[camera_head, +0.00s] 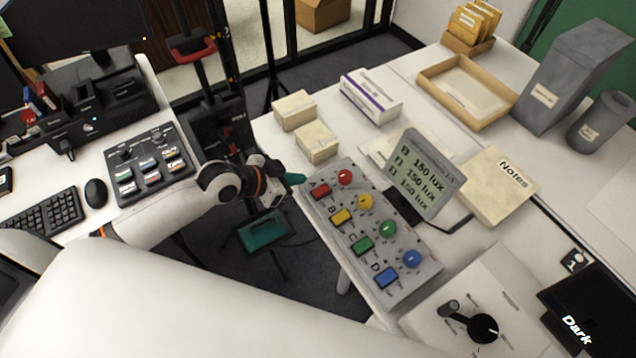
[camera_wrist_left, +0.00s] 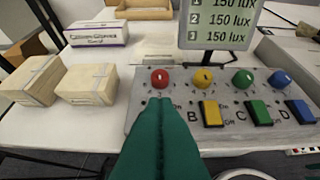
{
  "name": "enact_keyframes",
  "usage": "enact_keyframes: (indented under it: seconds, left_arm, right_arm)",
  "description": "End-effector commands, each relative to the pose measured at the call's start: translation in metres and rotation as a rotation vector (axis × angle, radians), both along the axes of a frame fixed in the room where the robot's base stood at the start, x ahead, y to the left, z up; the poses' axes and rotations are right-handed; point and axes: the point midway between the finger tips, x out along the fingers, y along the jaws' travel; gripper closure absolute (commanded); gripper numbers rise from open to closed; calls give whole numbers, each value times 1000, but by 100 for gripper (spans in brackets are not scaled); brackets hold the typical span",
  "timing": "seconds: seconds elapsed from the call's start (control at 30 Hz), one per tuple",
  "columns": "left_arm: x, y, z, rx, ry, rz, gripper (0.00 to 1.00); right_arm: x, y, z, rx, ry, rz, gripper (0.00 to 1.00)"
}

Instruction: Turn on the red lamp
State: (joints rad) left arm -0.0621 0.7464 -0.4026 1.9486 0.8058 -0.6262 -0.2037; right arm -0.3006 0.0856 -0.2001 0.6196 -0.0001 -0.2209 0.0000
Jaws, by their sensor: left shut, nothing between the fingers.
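A grey control panel (camera_head: 383,262) lies on the right table with square buttons lettered A to D and a round coloured knob or lamp beside each. The red square button (camera_head: 321,191) is at A, with the red round piece (camera_head: 345,177) beside it. It also shows in the left wrist view (camera_wrist_left: 160,77); I cannot tell if it is lit. My left gripper (camera_head: 296,179) has teal fingers, shut and empty, just left of the red button. In the left wrist view the fingers (camera_wrist_left: 160,104) point at the red piece and hide the red button.
A small display (camera_head: 428,173) reading 150 lux on three lines stands behind the panel. Cream boxes (camera_head: 316,143) and a purple-striped white box (camera_head: 371,95) lie farther back. A notes folder (camera_head: 497,186) is to the right. A black dial (camera_head: 484,328) is at the front.

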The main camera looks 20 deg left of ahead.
Motion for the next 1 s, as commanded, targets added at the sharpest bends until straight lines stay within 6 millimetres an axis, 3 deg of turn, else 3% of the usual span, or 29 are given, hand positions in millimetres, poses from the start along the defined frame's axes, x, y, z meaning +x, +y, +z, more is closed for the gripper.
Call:
enact_keyframes:
  seconds: [0.33,0.6,1.0]
  left_arm:
    - [48,-38,-43,-3,0,2,100]
    - [49,-38,-78,1,0,1,100]
    - [49,-38,-82,0,-1,1,100]
  right_arm:
    - [5,6,11,7,-9,-2,64]
    - [3,8,12,11,-5,-4,64]
    - [0,6,12,8,0,-3,64]
